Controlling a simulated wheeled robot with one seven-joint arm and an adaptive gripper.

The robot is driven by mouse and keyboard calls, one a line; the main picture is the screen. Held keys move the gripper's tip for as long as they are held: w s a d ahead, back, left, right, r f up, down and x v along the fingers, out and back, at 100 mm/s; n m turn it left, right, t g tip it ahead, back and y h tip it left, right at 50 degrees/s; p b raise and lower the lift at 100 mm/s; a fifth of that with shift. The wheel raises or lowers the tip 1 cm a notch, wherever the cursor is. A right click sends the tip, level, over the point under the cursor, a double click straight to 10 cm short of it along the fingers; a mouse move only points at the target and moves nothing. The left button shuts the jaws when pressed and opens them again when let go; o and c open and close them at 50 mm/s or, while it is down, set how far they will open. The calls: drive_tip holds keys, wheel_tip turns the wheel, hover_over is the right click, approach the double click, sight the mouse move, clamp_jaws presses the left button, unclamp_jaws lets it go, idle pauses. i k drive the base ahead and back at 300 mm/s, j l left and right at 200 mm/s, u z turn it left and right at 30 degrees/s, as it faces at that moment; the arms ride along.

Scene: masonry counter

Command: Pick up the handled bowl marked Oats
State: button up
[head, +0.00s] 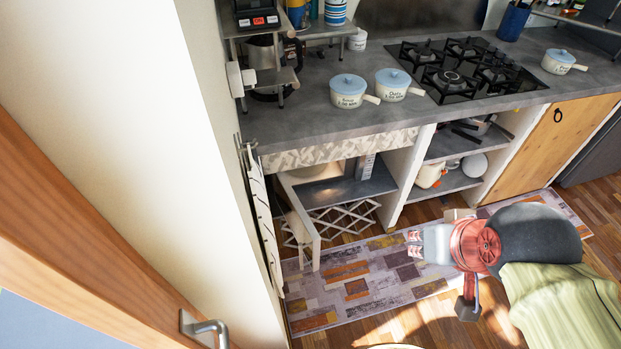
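Three pale handled bowls with light blue lids stand on the grey counter. One (348,92) is at the left, a second (392,86) is just right of it, and the third (558,62) is at the far right, beyond the hob. The lettering is small; the second bowl's first word looks most like Oats, but I cannot read it surely. The left and second bowls have handles pointing right. My gripper (414,244) is low over the rug, in front of the counter and well apart from all the bowls. Its fingertips look close together; their opening is unclear.
A black gas hob (456,70) lies right of the two nearer bowls. A shelf rack (262,75) stands at the counter's left. A wall and door fill the left.

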sight(389, 94)
drive_tip(key=i+l+u, duration=0.7)
drive_tip(key=i, duration=0.2)
drive_tip(key=i+l+u, duration=0.35)
drive_tip(key=i+l, duration=0.05)
